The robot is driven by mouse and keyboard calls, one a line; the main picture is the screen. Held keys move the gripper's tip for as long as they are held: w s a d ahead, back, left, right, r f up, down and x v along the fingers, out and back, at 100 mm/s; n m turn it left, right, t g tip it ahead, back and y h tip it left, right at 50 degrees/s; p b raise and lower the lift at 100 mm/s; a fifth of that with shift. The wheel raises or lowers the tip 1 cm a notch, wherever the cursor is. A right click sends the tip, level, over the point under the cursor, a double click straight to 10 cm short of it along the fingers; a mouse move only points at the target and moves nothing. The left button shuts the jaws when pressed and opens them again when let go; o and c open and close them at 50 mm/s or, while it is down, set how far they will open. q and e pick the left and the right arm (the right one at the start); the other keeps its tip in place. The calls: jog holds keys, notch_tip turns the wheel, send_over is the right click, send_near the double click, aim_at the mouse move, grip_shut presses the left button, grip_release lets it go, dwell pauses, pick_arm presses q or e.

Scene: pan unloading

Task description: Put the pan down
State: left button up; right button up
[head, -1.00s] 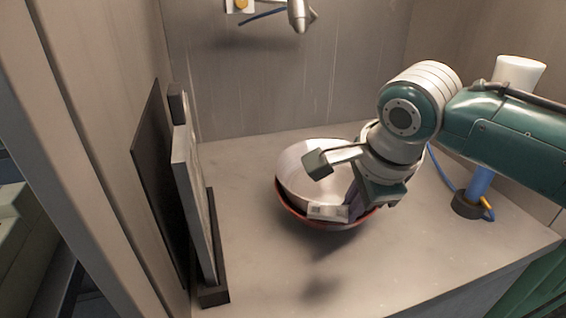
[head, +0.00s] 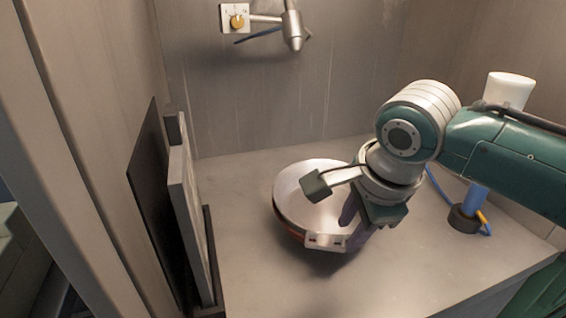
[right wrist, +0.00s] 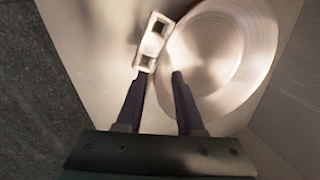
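The pan (head: 303,197) is a round metal pan with a shiny inside and reddish outer side. It is at the middle of the counter (head: 250,290), close to or on the surface; the exact contact is hidden. Its short pale handle bracket (head: 325,242) with two holes faces the front. My right gripper (head: 346,228) is over the pan's near right edge with its dark purple fingers spread. In the right wrist view the fingers (right wrist: 158,76) stand apart, with the bracket (right wrist: 152,42) just beyond the left fingertip and the pan (right wrist: 225,55) at the right. My left gripper is out of view.
Dark and grey upright panels (head: 185,220) stand in a rack at the counter's left. A tap (head: 292,30) hangs on the back wall. A blue and white column with a dark base (head: 464,218) stands at the right. The counter's front is clear.

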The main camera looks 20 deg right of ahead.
jog(key=w+d+p+v, duration=0.1)
jog(key=p+v, duration=0.1)
jog(key=v, duration=0.8)
jog(key=s+a+f+n, duration=0.2)
jog(key=s+n, duration=0.7)
jog(key=n, duration=0.2)
jog(key=s+a+f+n, duration=0.2)
jog(key=s+n, duration=0.8)
jog(key=n, duration=0.1)
jog(key=shift+s+a+f+g+y, duration=0.15)
jog(key=shift+s+a+g+y, duration=0.15)
jog(key=shift+a+y, duration=0.1)
